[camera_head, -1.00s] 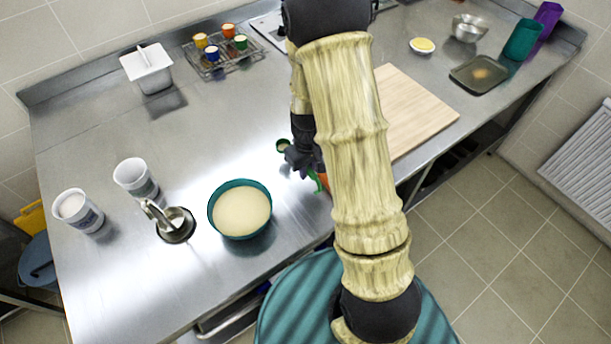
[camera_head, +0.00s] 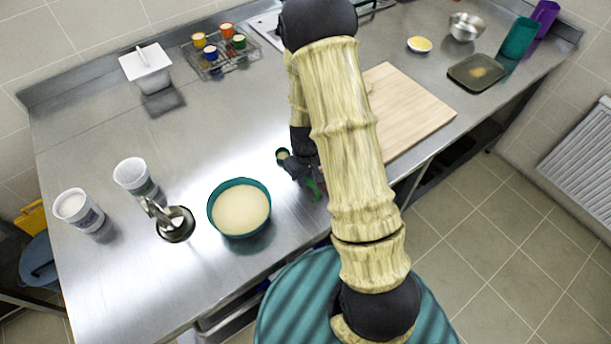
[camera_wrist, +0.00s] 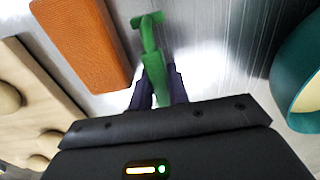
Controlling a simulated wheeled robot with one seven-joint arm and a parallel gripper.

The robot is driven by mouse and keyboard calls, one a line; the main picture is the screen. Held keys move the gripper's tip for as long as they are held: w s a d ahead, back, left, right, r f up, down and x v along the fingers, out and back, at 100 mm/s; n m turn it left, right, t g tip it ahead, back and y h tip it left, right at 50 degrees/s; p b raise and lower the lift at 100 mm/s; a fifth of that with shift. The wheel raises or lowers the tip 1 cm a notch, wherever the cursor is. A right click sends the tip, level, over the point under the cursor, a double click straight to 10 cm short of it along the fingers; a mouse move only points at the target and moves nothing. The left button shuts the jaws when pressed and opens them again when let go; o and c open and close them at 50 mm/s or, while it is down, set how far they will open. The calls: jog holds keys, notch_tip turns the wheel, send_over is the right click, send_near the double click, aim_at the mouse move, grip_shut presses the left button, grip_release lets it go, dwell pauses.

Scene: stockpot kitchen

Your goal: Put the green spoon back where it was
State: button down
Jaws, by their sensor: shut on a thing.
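My gripper (camera_head: 299,169) is shut on the green spoon (camera_wrist: 154,62), near the front edge of the steel counter. In the wrist view its bright green shaft with a T-shaped end sticks out beyond my dark fingers (camera_wrist: 158,92). In the head view a bit of green (camera_head: 312,188) shows below my gripper. A small dark green round rim (camera_head: 282,153) shows at its upper left, seemingly the spoon's other end. My arm hides part of the gripper. I cannot tell whether the spoon touches the counter.
A teal bowl (camera_head: 241,209) of pale contents stands left of my gripper. An orange block (camera_wrist: 84,40) lies close by, hidden in the head view. A wooden board (camera_head: 408,112) is to the right. A wire rack (camera_head: 222,64) with several small coloured containers stands at the back.

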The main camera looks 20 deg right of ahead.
jog(key=shift+f, duration=0.15)
jog(key=c, duration=1.3)
grip_release()
jog(key=shift+c, duration=0.2)
notch_tip(320, 180, up, 12)
jog(key=b, duration=0.1)
jog(key=shift+s+r, duration=0.1)
jog(key=shift+r, duration=0.1)
jog(key=s+a+r+m+t, duration=0.1)
jog(key=s+r+m+t, duration=0.1)
jog(key=s+r, duration=0.4)
jog(key=s+m, duration=0.1)
jog(key=s, duration=0.3)
jog(key=shift+s+m+t, duration=0.2)
jog(key=shift+m+t, duration=0.1)
jog(key=shift+a+r, duration=0.1)
